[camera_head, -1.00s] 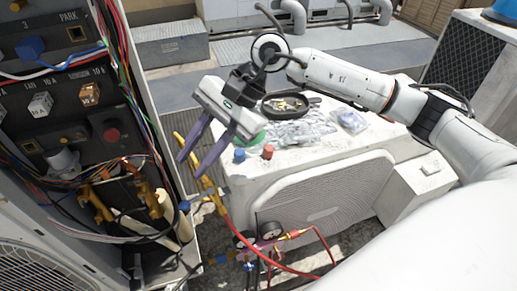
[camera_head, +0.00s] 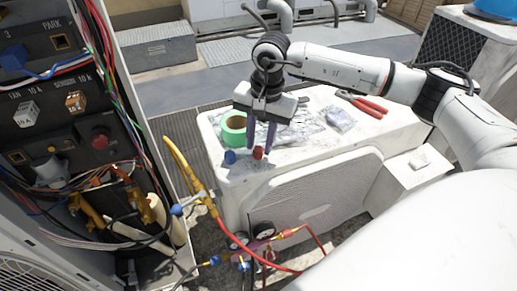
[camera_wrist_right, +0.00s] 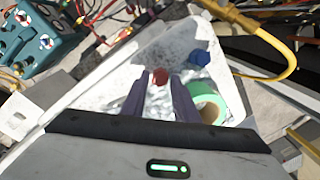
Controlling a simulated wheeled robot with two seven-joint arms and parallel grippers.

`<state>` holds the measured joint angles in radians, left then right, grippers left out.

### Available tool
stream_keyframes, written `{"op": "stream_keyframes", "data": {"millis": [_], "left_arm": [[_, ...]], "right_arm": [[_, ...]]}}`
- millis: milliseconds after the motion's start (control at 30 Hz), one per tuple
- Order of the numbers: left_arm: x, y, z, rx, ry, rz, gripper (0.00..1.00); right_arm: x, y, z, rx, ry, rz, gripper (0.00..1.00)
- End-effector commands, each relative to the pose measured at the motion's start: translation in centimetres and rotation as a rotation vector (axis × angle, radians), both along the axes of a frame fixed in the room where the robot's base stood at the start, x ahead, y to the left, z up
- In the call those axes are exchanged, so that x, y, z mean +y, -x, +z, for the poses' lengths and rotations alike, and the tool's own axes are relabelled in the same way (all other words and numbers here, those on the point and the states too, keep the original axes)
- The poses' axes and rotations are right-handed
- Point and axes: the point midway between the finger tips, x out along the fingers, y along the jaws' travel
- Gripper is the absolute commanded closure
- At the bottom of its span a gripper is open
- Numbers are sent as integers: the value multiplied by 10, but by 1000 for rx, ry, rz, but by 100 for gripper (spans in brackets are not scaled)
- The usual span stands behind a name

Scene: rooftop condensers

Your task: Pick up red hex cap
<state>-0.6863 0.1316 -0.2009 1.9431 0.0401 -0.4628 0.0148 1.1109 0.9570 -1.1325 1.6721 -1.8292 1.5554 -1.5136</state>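The red hex cap (camera_head: 258,153) stands on the front edge of the white condenser top (camera_head: 330,155). My right gripper (camera_head: 260,147) points down over it with its two purple fingers apart, one on each side of the cap. In the right wrist view the red cap (camera_wrist_right: 159,77) shows between the fingertips (camera_wrist_right: 160,82), with a slim gap to each finger. I cannot tell how far the tips are above the surface. My left gripper is in neither view.
A blue cap (camera_head: 230,157) stands just left of the red one. A green tape roll (camera_head: 233,129) is behind it. A plastic bag (camera_head: 339,118) and red-handled pliers (camera_head: 362,103) lie to the right. An open wired panel (camera_head: 60,110) and yellow hose (camera_head: 184,160) are at the left.

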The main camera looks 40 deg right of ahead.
Motion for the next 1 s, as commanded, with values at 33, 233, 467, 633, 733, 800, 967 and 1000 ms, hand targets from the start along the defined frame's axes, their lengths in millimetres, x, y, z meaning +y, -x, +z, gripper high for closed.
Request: {"op": "stream_keyframes", "data": {"millis": [33,233,467,633,733,800,967,1000], "left_arm": [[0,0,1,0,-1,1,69],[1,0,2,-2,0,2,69],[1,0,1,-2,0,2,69],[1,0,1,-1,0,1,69],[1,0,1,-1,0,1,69],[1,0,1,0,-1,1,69],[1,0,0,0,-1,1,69],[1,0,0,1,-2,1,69]], "right_arm": [[1,0,-7,3,-1,-1,73],[1,-2,-21,-1,-1,-1,73],[1,-2,-21,-1,-1,-1,81],[1,-2,-21,-1,-1,-1,100],[1,-2,-21,-1,-1,-1,100],[1,-2,-21,-1,-1,-1,100],[1,-2,-14,-2,-1,-1,100],[2,-3,-10,-3,-2,-1,100]]}}
